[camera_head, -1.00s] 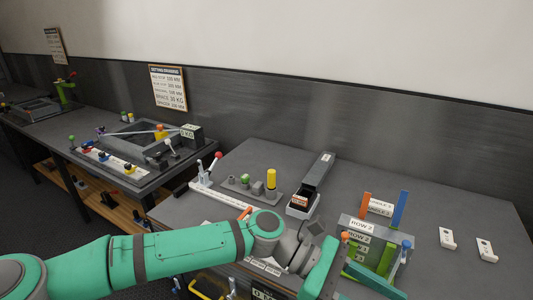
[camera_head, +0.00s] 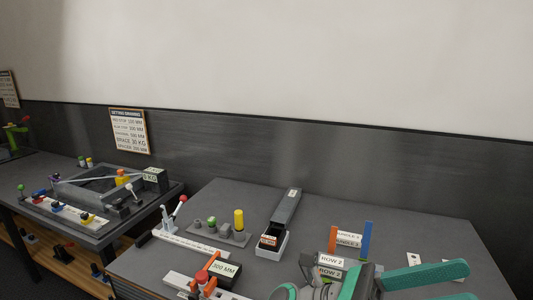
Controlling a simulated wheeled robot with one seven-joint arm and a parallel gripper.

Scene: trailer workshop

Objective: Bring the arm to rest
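My green arm shows at the bottom edge, right of centre, with a grey wrist joint (camera_head: 322,291). My gripper (camera_head: 466,282) reaches right from it, low over the right-hand bench. One long green finger is in full view, and part of a second shows at the bottom edge. The fingers stand apart with bare bench between them, and I see nothing held. Most of the arm is below the picture.
Close by stand a rack with row labels (camera_head: 330,262), an orange post (camera_head: 333,239) and a blue post (camera_head: 366,241). A long dark bin (camera_head: 285,208), a yellow cylinder (camera_head: 239,220) and a red-knobbed lever (camera_head: 181,200) stand further left. The bench's back right is clear.

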